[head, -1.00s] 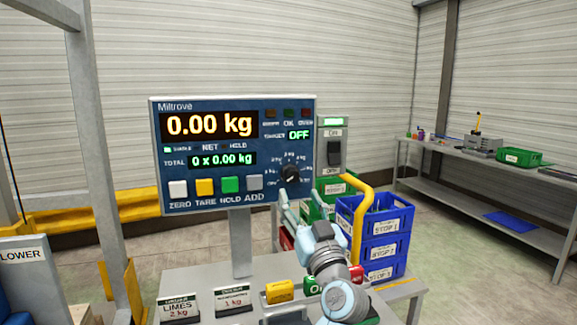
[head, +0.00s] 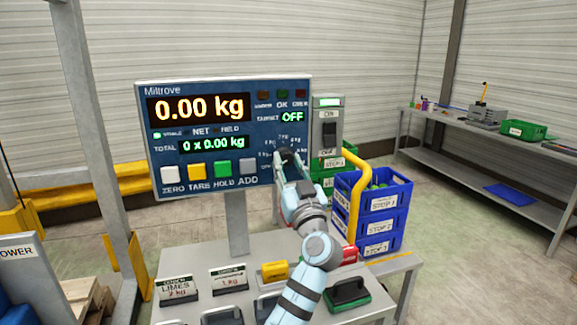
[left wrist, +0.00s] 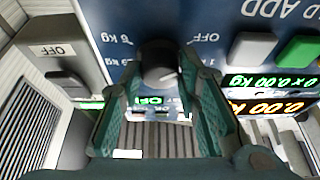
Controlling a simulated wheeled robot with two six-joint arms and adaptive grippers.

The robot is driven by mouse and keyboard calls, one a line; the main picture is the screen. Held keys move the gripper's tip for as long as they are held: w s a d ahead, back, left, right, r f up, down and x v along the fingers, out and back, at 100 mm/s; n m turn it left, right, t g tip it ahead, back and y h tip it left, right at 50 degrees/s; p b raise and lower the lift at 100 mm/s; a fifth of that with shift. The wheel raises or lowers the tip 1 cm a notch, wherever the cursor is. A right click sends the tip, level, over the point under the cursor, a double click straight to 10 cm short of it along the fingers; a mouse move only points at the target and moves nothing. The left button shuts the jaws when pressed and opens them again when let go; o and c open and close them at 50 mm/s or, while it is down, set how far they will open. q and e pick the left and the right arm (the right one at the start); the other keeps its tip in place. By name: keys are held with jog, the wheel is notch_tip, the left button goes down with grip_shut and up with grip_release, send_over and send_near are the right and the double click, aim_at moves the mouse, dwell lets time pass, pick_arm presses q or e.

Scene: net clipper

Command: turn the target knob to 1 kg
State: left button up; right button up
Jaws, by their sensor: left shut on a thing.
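The blue Miltrove scale panel (head: 155,118) stands upright on a post. Its main display (head: 198,108) reads 0.00 kg and its target display (head: 292,117) reads OFF. My left gripper (head: 287,157) is at the knob on the panel's lower right and hides most of it there. In the left wrist view, where the panel appears upside down, the dark round knob (left wrist: 157,60) sits between the green fingers of my left gripper (left wrist: 160,78), which is shut on it. A pale pointer mark shows on the knob. The kg marks around it are partly hidden. My right gripper is out of view.
An ON/OFF switch box (head: 328,130) is close on the panel's right. A yellow bent pipe (head: 357,195) and stacked blue crates (head: 380,226) stand right of my arm. Signs and a yellow block (head: 274,271) are on the table below.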

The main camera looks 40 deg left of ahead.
pick_arm(q)
jog(key=shift+s+r+m+t+h+p, duration=0.1)
jog(key=shift+m+t+h+p, duration=0.25)
jog(key=shift+m+p, duration=0.35)
jog(key=shift+r+m+t+h+p, duration=0.1)
jog(key=shift+m+t+h+p, duration=0.25)
jog(key=shift+m, duration=0.65)
jog(key=m+p, duration=0.1)
jog(key=m, duration=0.1)
jog(key=m+t+h+p, duration=0.1)
jog(key=m+p, duration=0.1)
jog(key=shift+s+a+h, duration=0.1)
jog(key=shift+a+h, duration=0.05)
jog(key=shift+h, duration=0.15)
jog(key=shift+m+t+h+p, duration=0.5)
jog(key=shift+m+h+p, duration=0.4)
jog(key=shift+m+p, duration=0.95)
jog(key=shift+f, duration=0.1)
jog(key=o, duration=1.2)
jog(key=shift+c, duration=0.2)
jog(key=v, duration=1.2)
